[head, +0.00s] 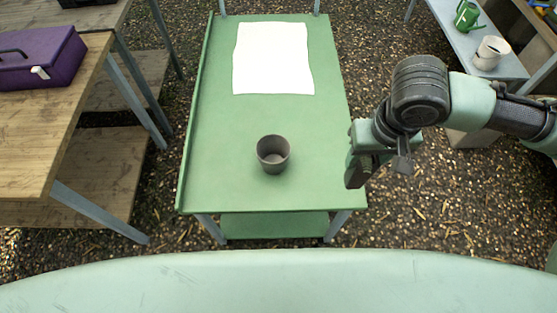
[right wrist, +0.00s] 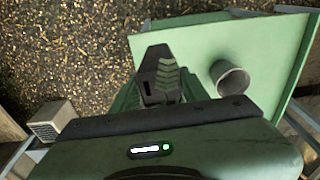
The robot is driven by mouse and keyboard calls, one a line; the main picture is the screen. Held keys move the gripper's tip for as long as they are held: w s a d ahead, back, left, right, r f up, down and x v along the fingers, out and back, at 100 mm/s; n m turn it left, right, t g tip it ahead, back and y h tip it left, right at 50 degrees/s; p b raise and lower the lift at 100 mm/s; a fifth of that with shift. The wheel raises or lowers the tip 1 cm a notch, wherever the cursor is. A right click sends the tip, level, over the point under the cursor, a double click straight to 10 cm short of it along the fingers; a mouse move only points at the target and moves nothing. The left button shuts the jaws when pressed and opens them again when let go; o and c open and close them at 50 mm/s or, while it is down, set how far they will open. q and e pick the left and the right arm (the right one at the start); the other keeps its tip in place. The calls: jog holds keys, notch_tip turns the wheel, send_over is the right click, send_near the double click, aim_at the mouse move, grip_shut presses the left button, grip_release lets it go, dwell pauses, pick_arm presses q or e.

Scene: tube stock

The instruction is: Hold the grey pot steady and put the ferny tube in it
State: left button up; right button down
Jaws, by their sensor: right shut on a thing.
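The grey pot (head: 273,154) stands upright and empty on the green bench top, near its front edge. It also shows in the right wrist view (right wrist: 230,78), to the right of my fingers. My right gripper (head: 354,175) is over the bench's right edge, to the right of the pot and apart from it. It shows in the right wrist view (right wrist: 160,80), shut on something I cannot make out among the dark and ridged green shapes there. I cannot pick out a ferny tube in either view. My left gripper is out of view.
The green bench (head: 225,120) has a raised left rim and a white sheet (head: 273,58) at its back. A wooden table (head: 30,140) with a purple case (head: 40,58) is at left. A shelf at right holds a green watering can (head: 467,16) and a pale pot (head: 489,53).

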jog(key=shift+w+d+r, duration=0.1)
jog(key=shift+r, duration=0.25)
jog(key=shift+r+b, duration=0.5)
jog(key=shift+r, duration=0.05)
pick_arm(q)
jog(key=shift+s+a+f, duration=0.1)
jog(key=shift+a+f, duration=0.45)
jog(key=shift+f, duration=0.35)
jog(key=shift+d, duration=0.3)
pick_arm(e)
jog(key=w+a+f, duration=0.1)
jog(key=w+a, duration=0.6)
jog(key=a, duration=0.2)
jog(key=w+a+f, duration=0.2)
jog(key=w+a, duration=0.4)
jog(key=a, duration=0.4)
jog(key=shift+w+f, duration=0.25)
jog(key=shift+w, duration=0.1)
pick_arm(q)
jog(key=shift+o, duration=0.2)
